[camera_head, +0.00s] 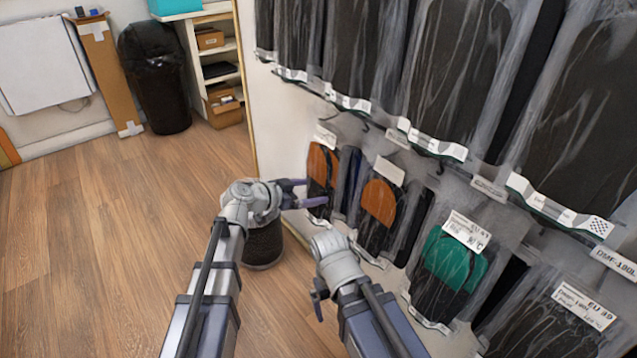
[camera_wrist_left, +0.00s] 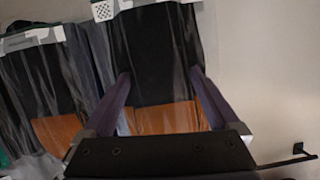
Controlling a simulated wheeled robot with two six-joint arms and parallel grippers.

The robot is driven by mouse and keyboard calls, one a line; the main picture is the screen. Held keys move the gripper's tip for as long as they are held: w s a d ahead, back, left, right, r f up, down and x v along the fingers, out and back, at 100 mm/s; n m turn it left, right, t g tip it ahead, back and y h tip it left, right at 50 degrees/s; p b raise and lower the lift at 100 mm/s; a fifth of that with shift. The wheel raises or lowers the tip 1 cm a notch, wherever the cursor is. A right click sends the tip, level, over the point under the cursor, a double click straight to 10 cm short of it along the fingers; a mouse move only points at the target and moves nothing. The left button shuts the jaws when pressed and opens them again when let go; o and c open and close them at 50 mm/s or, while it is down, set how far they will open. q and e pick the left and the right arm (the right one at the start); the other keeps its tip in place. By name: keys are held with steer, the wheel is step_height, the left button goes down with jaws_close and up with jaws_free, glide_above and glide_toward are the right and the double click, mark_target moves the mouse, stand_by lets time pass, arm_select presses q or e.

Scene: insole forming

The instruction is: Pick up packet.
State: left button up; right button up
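Packets hang in rows on a wall rack. The leftmost lower packet (camera_head: 322,168) is clear plastic with an orange and black insole and a white header card. My left gripper (camera_head: 310,192) is at this packet with its two purple fingers apart. In the left wrist view, the fingers (camera_wrist_left: 160,75) stand on either side of a packet with black and orange parts (camera_wrist_left: 152,50); I cannot tell whether they touch it. My right gripper (camera_head: 318,298) is lower, in front of the rack and apart from the packets; its fingers are mostly hidden.
A second orange packet (camera_head: 379,205) and a green packet (camera_head: 452,262) hang to the right. Large dark packets (camera_head: 457,65) hang above. A dark round bin (camera_head: 263,244) stands on the floor behind my left arm. The wooden floor (camera_head: 110,220) at left is clear.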

arm_select(q)
steer(key=c, duration=0.8)
